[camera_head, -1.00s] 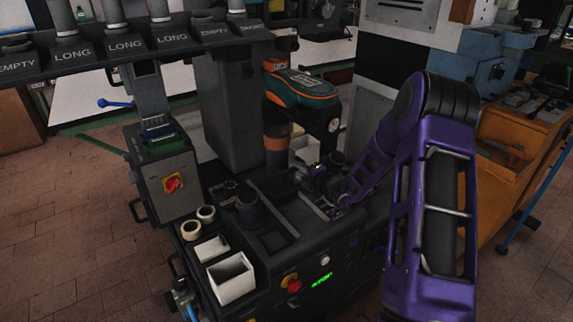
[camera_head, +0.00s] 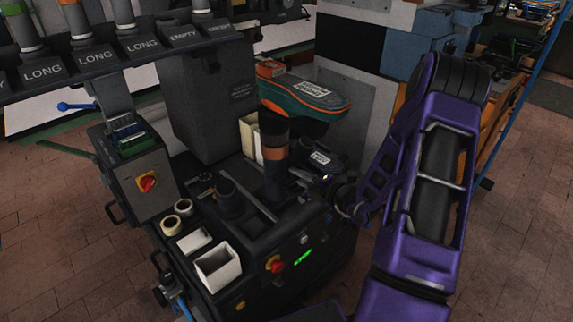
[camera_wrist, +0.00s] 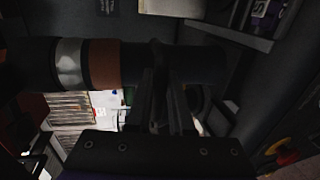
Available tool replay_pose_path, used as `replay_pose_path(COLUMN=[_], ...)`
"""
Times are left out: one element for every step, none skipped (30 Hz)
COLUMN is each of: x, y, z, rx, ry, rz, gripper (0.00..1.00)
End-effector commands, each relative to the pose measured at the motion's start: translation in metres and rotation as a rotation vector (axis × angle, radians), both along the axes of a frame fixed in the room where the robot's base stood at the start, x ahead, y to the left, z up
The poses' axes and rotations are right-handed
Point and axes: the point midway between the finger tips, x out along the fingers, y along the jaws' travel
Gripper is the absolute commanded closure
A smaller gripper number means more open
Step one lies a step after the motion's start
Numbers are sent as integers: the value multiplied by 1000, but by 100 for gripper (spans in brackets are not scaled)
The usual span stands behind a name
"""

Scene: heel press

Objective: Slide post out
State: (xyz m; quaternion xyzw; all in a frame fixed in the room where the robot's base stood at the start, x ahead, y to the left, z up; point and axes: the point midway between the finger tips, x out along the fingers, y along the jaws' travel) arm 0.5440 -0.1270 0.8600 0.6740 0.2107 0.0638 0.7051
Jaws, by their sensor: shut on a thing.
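In the wrist view the post (camera_wrist: 103,64) lies across the picture, with a silver and a brown band to the left. My gripper (camera_wrist: 166,85) is shut on the post's dark part, right of the brown band. In the head view my gripper comes from the right, and its fingertips are hard to make out. The post's foot is too dark to judge its contact with the deck.
A white bin (camera_head: 218,270) and cream rings (camera_head: 182,208) sit at the front left. A tall grey column (camera_head: 208,105) rises behind. A control box with a red switch (camera_head: 147,182) is left.

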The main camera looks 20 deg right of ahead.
Motion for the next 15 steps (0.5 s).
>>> replay_pose_path(x=[-6, -9, -11, -13, -15, -17, -18, -19, -20, -20, -21, -21, -21, -21, -22], y=[-3, -4, -6, -6, -7, -8, -8, -8, -9, -9, -9, -9, -9, -9, -9], z=[1, 1, 1, 1, 1, 1, 0, 0, 0, 0, 0, 0, 0, -1, -1], rx=[2, 2, 2, 1, 1, 1, 1, 0, 0, 0, 0, 0, 0, -1, -1], ry=[2, 2, 2, 1, 1, 0, 0, 0, 0, 0, 0, 0, 0, 1, 1], rz=[-3, -3, -4, -3, -3, -2, -2, -2, -1, -1, -1, -1, -1, -1, -1], gripper=[100, 100, 100, 100, 100, 100, 100, 100, 100, 100, 100, 100, 100, 100, 100])
